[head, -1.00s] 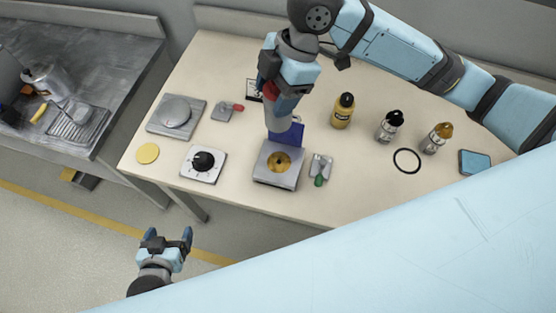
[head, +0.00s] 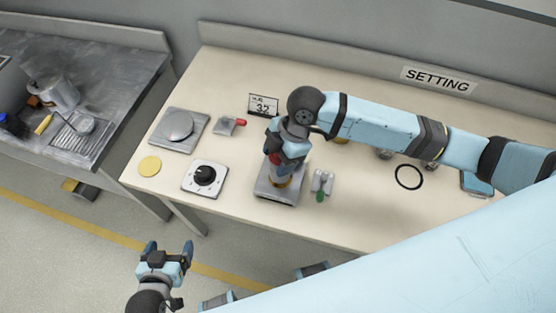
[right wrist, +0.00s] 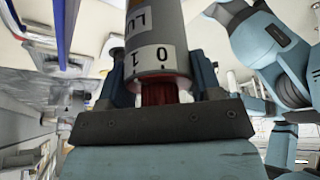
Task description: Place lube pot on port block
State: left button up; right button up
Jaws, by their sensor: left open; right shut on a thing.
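The lube pot (right wrist: 152,40), a grey cylinder with a white label and a red end, is between the fingers of my right gripper (right wrist: 158,85) in the right wrist view. In the head view my right gripper (head: 284,152) is shut on it, directly above the port block (head: 277,196). The block is a grey square with a gold ring, largely covered by the gripper. I cannot tell whether the pot touches it. My left gripper (head: 168,252) is open and empty, off the table's front edge.
A dial box (head: 205,176), a yellow disc (head: 149,166) and a round-plated scale (head: 178,127) stand to the left. A small clamp with a green tip (head: 321,184) is close on the right. A black ring (head: 408,177) lies further right. My right arm covers the bottles.

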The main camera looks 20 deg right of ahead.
jog(key=shift+f, duration=1.2)
jog(key=shift+f, duration=0.15)
jog(key=o, duration=1)
jog(key=v, duration=1.2)
